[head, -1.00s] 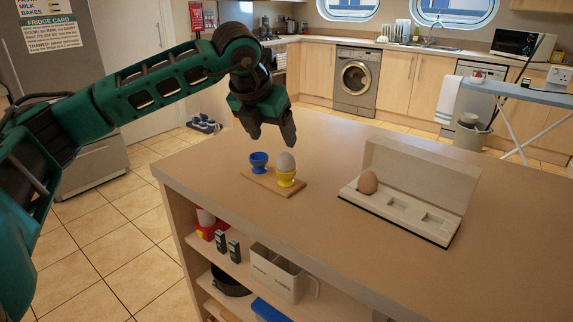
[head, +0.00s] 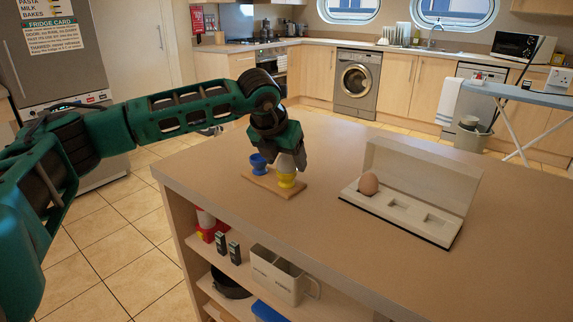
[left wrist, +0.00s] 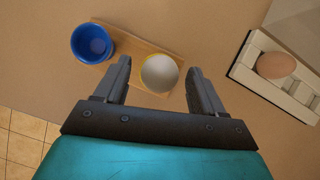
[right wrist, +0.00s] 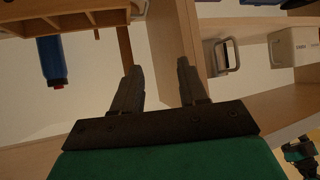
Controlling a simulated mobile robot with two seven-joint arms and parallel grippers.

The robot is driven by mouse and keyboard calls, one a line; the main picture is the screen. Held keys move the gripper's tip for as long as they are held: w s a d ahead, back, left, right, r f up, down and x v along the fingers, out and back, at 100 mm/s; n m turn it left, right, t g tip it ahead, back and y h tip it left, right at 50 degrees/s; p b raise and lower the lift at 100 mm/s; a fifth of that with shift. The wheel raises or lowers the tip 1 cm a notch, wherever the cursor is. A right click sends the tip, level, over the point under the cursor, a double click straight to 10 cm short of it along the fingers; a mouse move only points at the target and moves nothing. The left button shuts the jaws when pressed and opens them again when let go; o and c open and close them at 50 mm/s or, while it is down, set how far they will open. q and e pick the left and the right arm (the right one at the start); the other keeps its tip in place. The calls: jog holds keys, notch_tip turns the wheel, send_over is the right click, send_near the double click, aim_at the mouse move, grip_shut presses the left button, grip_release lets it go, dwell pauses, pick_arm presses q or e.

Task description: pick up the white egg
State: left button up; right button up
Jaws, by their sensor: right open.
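The white egg (left wrist: 159,73) sits in a yellow egg cup (head: 286,180) on a small wooden board (head: 262,183). In the head view the egg (head: 288,162) is partly hidden by my left gripper (head: 290,163). In the left wrist view my left gripper (left wrist: 160,82) is open, with one finger on each side of the egg and a gap to each. An empty blue egg cup (left wrist: 92,43) stands on the same board. My right gripper (right wrist: 158,80) is open and empty, facing the shelves of the counter.
A brown egg (head: 368,183) sits in an open pale egg box (head: 440,228) with empty hollows, to the right on the counter (head: 330,260). The counter between the box and the board is clear. Several items stand on the shelves below, including a white container (head: 278,275).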

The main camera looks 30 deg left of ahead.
pick_arm(q)
jog(key=c, duration=0.6)
jog(key=shift+r, duration=0.15)
